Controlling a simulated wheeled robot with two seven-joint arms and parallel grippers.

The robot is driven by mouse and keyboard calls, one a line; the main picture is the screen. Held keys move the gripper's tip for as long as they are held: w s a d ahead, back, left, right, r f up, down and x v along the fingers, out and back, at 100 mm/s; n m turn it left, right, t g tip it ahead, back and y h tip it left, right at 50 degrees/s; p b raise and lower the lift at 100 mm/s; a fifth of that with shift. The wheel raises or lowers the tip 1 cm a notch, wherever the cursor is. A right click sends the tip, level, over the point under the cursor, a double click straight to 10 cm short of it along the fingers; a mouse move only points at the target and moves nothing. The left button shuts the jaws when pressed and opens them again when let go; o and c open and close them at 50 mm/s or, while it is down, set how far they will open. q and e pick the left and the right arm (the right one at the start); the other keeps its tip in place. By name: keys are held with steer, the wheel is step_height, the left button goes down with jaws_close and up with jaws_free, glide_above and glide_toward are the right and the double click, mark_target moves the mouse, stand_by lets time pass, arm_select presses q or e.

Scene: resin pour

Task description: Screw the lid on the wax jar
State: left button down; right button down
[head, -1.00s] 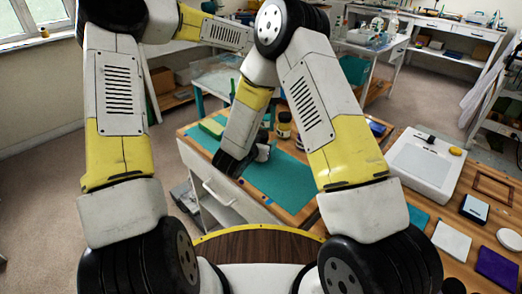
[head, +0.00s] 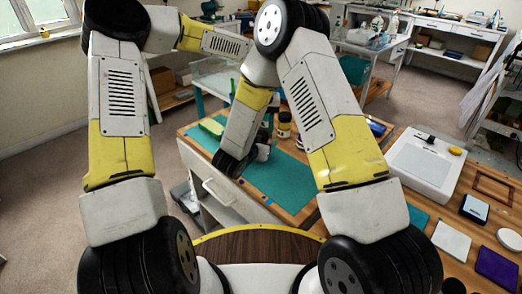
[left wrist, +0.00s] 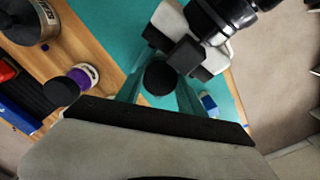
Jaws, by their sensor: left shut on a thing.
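My left gripper (left wrist: 160,92) reaches in from the bottom of the left wrist view. It is shut on a dark round thing (left wrist: 159,76), which looks like the black lid, above the teal mat (left wrist: 105,25). My right gripper (left wrist: 190,50), white with black fingers, is close beside it at the upper right; its opening is unclear. In the head view the left gripper (head: 264,148) is small and partly hidden behind my arm, over the mat. No open wax jar can be made out; it may be hidden at the grippers.
A labelled jar with a dark top (head: 284,124) stands at the mat's far edge. A small purple-banded jar (left wrist: 84,75) stands on the wood at left in the wrist view. A white device (head: 425,160) occupies the right bench.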

arm_select(q)
steer(key=m, duration=1)
steer(key=c, duration=0.7)
jaws_free()
steer(key=shift+r, duration=2.3)
steer(key=shift+c, duration=0.6)
